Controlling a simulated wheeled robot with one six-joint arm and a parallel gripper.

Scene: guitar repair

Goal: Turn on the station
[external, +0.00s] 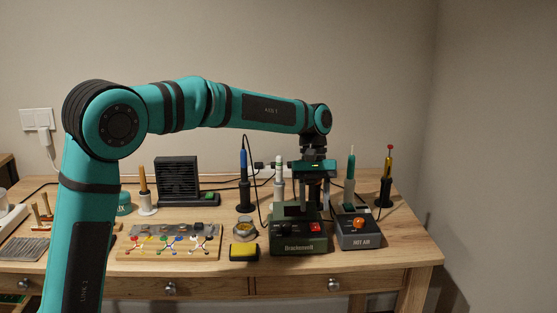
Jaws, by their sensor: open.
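The soldering station (299,243), a dark green box marked "Brackenwell", stands near the table's front edge right of the middle. A red switch (315,228) sits on its front at the right; whether it is on is too small to tell. My gripper (315,195) points down just above and behind the station's top. Its fingers are apart with nothing seen between them. The fingertips are partly hidden near the station, so I cannot tell whether they touch it.
A grey "HOT AIR" unit (359,239) with an orange knob stands close on the right. A yellow sponge (244,252) and a round tin (244,230) are on the left. Tools in upright holders, including a blue-handled iron (243,163), stand behind. A wooden wiring board (170,252) lies further left.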

